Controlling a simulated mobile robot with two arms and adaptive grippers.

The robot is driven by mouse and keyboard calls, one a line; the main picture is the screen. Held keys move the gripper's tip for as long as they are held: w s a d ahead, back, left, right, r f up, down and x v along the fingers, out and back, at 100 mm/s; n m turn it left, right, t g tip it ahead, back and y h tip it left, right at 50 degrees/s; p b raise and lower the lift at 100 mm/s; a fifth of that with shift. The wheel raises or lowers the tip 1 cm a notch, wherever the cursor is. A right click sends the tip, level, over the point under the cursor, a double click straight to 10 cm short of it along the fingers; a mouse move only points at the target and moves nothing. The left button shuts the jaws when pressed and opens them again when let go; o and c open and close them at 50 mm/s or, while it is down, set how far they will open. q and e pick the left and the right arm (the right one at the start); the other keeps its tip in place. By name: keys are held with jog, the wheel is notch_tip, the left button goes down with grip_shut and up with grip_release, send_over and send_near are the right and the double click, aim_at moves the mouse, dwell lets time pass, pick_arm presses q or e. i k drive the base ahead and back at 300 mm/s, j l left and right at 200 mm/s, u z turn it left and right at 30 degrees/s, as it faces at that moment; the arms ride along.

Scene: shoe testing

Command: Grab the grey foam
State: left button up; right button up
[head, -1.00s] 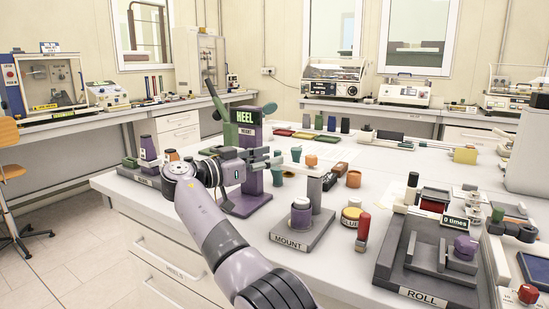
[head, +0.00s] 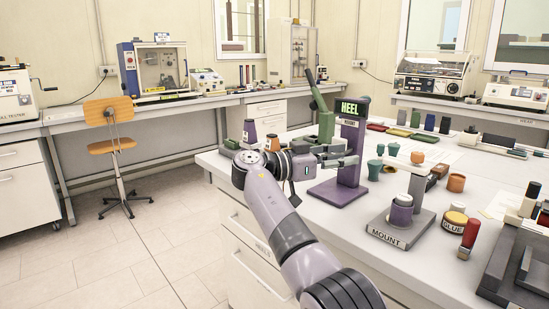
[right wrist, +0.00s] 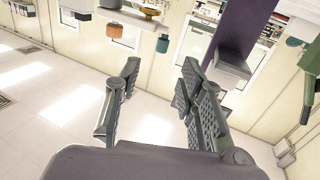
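I cannot single out the grey foam with certainty in either view. My right gripper (head: 352,154) is beside the purple post of the HEEL device (head: 350,128) in the head view. In the right wrist view, my right gripper's fingers (right wrist: 158,105) are apart, with only floor and wall showing between them. A light grey block (right wrist: 232,70) shows by the purple post (right wrist: 236,32), near the right finger; I cannot tell if it is the foam. My left gripper is in neither view.
The MOUNT stand (head: 400,228) and GLUE jar (head: 454,224) stand on the white table (head: 345,218), with green cups (head: 375,170) behind. Several coloured blocks line the table's back. An orange chair (head: 108,125) stands left on open floor.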

aim_at(404, 200)
jog(key=k+j, duration=0.1)
jog(key=j, duration=0.7)
jog(key=k+j, duration=0.15)
jog(key=j, duration=0.3)
